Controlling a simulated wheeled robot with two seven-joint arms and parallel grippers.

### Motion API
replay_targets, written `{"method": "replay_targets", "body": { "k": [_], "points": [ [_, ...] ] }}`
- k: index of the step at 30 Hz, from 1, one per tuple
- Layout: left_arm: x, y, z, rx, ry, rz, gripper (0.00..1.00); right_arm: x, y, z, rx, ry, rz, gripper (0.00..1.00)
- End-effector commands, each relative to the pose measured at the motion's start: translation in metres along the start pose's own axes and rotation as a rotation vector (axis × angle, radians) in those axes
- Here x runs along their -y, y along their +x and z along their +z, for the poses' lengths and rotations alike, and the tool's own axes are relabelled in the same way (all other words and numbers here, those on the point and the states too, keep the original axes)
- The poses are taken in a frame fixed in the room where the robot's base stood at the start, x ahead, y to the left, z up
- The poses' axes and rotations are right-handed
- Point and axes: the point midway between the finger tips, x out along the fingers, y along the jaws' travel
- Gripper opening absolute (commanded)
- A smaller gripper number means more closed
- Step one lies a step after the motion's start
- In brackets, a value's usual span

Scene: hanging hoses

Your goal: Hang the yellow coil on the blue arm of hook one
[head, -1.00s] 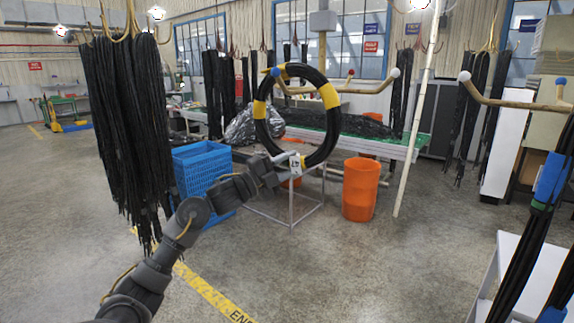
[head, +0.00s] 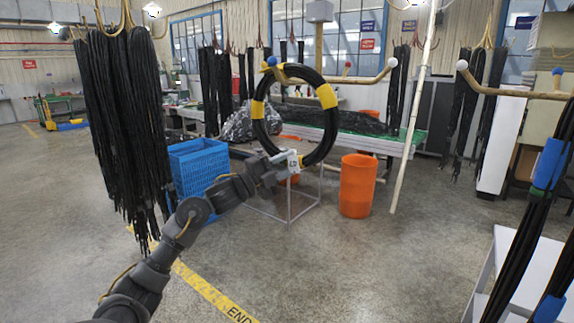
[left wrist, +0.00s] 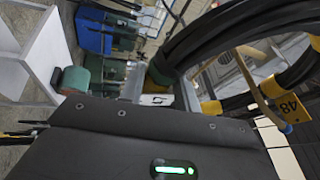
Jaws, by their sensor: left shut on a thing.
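The yellow coil (head: 328,96) is a black hose ring with yellow bands, upright in the middle of the head view. My left gripper (head: 287,163) is shut on its lower part. The blue tip (head: 271,61) of a wooden hook arm shows at the coil's upper left edge, and part of that arm shows through the ring's opening. I cannot tell whether the coil rests on the arm. The hook also has a red-tipped arm (head: 347,65) and a white-tipped arm (head: 392,62). In the left wrist view, the coil (left wrist: 215,35) passes close above. My right gripper is out of view.
A black hose bundle (head: 125,120) hangs at left. A blue crate (head: 195,165) and an orange bin (head: 358,186) stand on the floor. A slanted pale pole (head: 415,110) stands right of the hook. Another hook (head: 500,91) and strapped hoses (head: 540,190) are at right.

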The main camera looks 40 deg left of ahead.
Motion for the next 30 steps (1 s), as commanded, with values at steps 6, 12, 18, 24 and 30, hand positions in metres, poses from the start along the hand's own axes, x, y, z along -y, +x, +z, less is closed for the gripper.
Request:
{"method": "replay_targets", "body": {
  "k": [6, 12, 18, 24, 30],
  "points": [
    [0.002, 0.000, 0.000, 0.000, 0.001, -0.005, 0.00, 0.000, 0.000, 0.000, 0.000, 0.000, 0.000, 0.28],
    [0.002, 0.000, 0.000, 0.000, 0.001, -0.005, 0.50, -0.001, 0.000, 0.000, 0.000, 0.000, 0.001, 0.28],
    [0.001, 0.000, 0.000, 0.000, 0.001, -0.002, 0.57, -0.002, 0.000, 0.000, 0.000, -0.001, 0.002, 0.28],
    [-0.003, -0.005, 0.001, 0.001, 0.001, 0.002, 0.57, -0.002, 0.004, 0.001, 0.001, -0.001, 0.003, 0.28],
    [-0.007, -0.037, 0.001, 0.001, 0.004, 0.003, 0.57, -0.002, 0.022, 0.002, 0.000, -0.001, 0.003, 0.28]
  ]
}}
